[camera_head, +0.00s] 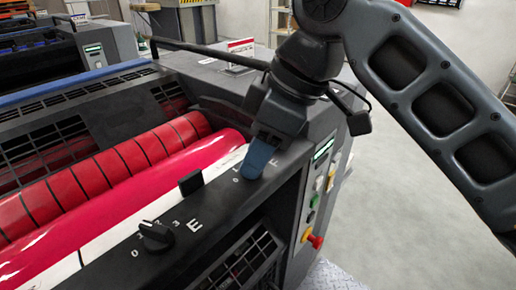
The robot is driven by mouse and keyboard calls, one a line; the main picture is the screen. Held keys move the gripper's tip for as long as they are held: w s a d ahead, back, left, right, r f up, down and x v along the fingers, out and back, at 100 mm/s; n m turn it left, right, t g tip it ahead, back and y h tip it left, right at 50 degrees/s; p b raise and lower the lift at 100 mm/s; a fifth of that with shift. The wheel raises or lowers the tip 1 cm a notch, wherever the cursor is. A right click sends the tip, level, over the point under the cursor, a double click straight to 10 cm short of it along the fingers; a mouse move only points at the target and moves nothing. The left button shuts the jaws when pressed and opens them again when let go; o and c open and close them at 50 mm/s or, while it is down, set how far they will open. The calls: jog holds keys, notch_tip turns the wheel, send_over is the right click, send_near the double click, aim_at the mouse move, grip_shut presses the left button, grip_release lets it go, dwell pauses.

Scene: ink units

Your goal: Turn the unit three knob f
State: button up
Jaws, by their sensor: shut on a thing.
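My gripper (257,163) reaches down onto the dark top rail of the red-roller ink unit (95,180), near the rail's right end. Its blue fingers are closed on a knob there, which they and the gripper body hide almost fully. White scale marks show on the rail just left of the fingers. The angle of the held knob cannot be seen. A second black knob (156,236) sits lower left on the same rail, with white numbers around it and a letter E beside it. It stands free of the gripper.
A small black block (191,183) stands up on the rail between the two knobs. A side panel (318,195) with buttons and a red-and-yellow knob (314,239) is right of the rail. Open grey floor (410,230) lies to the right.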

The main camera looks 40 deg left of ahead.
jog(key=shift+c, duration=1.2)
jog(key=shift+s+r+m+p, duration=0.15)
jog(key=shift+r+m+p, duration=0.1)
jog(key=shift+m+p, duration=0.65)
jog(key=shift+f+m+t+y+p, duration=0.25)
jog(key=shift+m+t+p, duration=0.3)
jog(key=shift+p, duration=0.3)
jog(key=o, duration=1)
jog(key=shift+o, duration=0.2)
jog(key=shift+r, duration=0.15)
jog(key=v, duration=0.7)
jog(key=shift+d+r, duration=0.15)
jog(key=shift+r, duration=0.1)
